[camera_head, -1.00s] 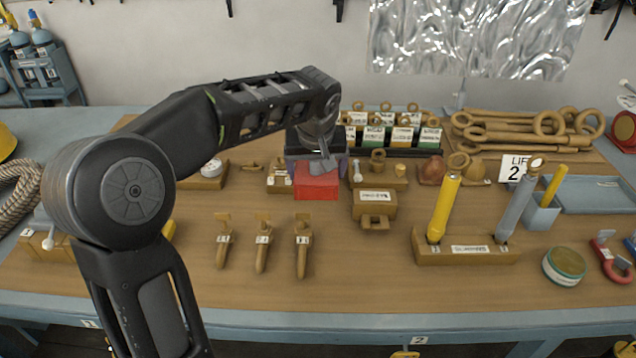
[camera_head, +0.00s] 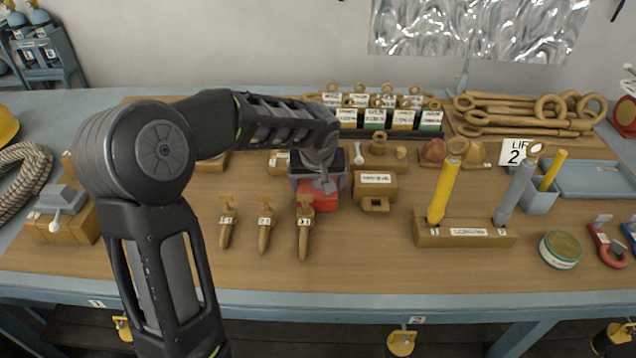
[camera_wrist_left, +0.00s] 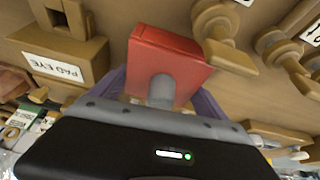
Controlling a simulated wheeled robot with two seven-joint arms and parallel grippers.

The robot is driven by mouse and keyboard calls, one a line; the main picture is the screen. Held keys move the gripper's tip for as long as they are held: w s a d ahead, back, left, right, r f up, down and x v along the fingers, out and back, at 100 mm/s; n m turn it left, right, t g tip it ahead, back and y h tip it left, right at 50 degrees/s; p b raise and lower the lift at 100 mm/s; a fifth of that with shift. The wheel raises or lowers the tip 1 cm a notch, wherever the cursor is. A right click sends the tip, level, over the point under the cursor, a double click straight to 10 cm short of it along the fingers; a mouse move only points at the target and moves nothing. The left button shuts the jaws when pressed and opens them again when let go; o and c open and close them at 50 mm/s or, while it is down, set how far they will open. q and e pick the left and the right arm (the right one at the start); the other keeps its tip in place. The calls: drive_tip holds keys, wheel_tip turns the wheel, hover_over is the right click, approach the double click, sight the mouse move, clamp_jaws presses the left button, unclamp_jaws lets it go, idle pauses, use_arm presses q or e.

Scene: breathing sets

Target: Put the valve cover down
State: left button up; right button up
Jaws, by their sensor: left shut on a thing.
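The valve cover appears to be the red block (camera_head: 325,197), also seen in the left wrist view (camera_wrist_left: 170,62). My left gripper (camera_head: 318,178) is shut on it, with purple fingers on either side of the block in the left wrist view (camera_wrist_left: 160,92). My right gripper is not in view.
The tan pad eye block (camera_head: 375,185) stands close to the right of the red block. A rack of labelled blocks (camera_head: 403,118) is behind.

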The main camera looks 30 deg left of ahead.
use_arm(q)
drive_tip(key=shift+f, duration=0.35)
drive_tip(key=shift+f, duration=0.15)
drive_tip(key=o, duration=1.6)
drive_tip(key=shift+c, duration=0.2)
